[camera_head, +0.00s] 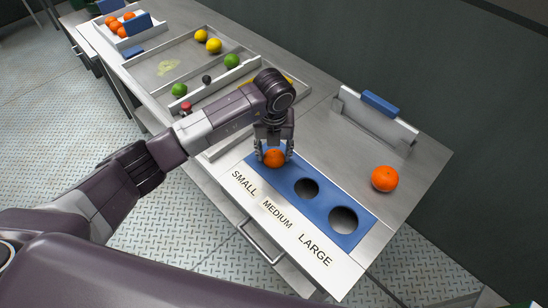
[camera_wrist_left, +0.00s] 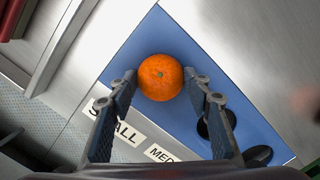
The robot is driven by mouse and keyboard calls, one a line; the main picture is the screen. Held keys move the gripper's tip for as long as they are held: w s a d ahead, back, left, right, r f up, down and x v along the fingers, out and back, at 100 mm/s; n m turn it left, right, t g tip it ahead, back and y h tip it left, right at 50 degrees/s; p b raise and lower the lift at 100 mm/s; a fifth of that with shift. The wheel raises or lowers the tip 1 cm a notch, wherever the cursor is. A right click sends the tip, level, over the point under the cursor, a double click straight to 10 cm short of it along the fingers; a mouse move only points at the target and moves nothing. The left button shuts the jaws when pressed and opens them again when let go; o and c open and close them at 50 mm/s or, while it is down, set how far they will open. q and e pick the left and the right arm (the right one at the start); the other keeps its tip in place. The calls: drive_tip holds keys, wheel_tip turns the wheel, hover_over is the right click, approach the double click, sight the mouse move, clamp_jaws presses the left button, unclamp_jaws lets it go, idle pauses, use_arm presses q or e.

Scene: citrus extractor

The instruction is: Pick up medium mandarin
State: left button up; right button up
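An orange mandarin (camera_head: 274,158) sits at the SMALL end of the blue sizing plate (camera_head: 328,205), covering the hole there. It also shows in the left wrist view (camera_wrist_left: 160,77). My left gripper (camera_head: 274,153) points down over this mandarin, with one finger on each side. In the left wrist view my left gripper (camera_wrist_left: 160,76) is spread about as wide as the fruit, with its fingertips very close to the skin; firm contact is not visible. A second mandarin (camera_head: 384,179) lies on the steel table right of the plate. My right gripper is not in view.
The MEDIUM hole (camera_head: 306,188) and LARGE hole (camera_head: 343,220) are empty. A white bracket with a blue top (camera_head: 380,103) stands behind the plate. Divided trays (camera_head: 165,57) with lemons and limes lie farther left, and a bin of oranges (camera_head: 121,23) beyond.

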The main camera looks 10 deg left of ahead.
use_arm(q)
drive_tip(key=c, duration=0.6)
drive_tip(key=shift+o, duration=0.2)
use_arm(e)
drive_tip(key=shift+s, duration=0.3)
use_arm(q)
drive_tip(key=shift+r, duration=0.1)
